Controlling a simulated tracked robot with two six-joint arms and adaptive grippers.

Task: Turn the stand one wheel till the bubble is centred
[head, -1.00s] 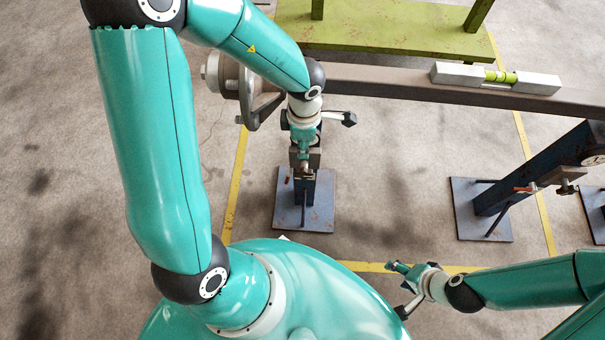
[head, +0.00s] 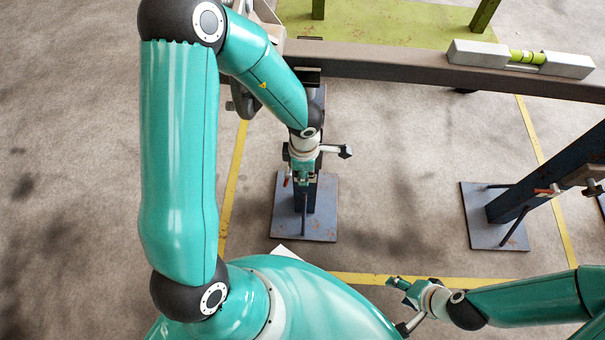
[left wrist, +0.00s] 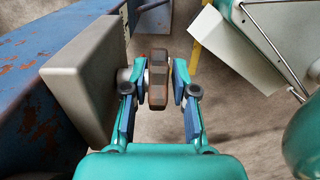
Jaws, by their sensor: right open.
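Stand one (head: 321,205) is a dark blue post on a square plate, under the left part of the long beam. Its wheel (left wrist: 158,80), a rusty brown knob, shows in the left wrist view beside a grey box (left wrist: 80,90) on the blue post. My left gripper (left wrist: 160,78) has a finger on each side of the wheel, with a narrow gap visible on the right; it also shows in the head view (head: 303,178). The spirit level (head: 480,54) lies on the beam with a green vial (head: 527,57); its bubble is too small to place. My right gripper (head: 398,306) is open and empty.
The brown beam (head: 400,66) crosses the back. A second blue stand (head: 530,190) with a red-tipped handle is at right. A green platform (head: 390,25) lies behind the beam. Yellow lines mark the floor, which is clear between the stands.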

